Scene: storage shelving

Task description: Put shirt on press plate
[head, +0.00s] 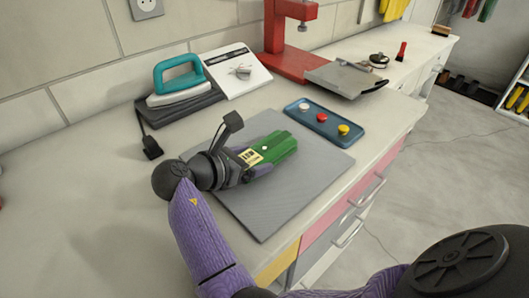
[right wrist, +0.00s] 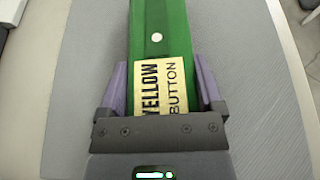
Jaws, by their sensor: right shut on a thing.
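A folded green shirt (head: 276,148) with a yellow label and a small white button is over the grey mat on the counter. Its label (right wrist: 164,88) reads "YELLOW BUTTON" in the right wrist view. My right gripper (head: 246,164) is shut on the shirt's near end, with one purple finger on each side of it. Whether the shirt touches the mat is hard to tell. The red press (head: 290,50) stands at the back, with its grey press plate (head: 347,78) to the right, bare on top. My left gripper is not in view.
A blue tray (head: 338,131) with a white, a red and a yellow button lies at the mat's far right corner. A teal iron (head: 178,80) on a dark stand and a white panel (head: 236,70) are at the back left. The grey mat (head: 265,220) is clear in front.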

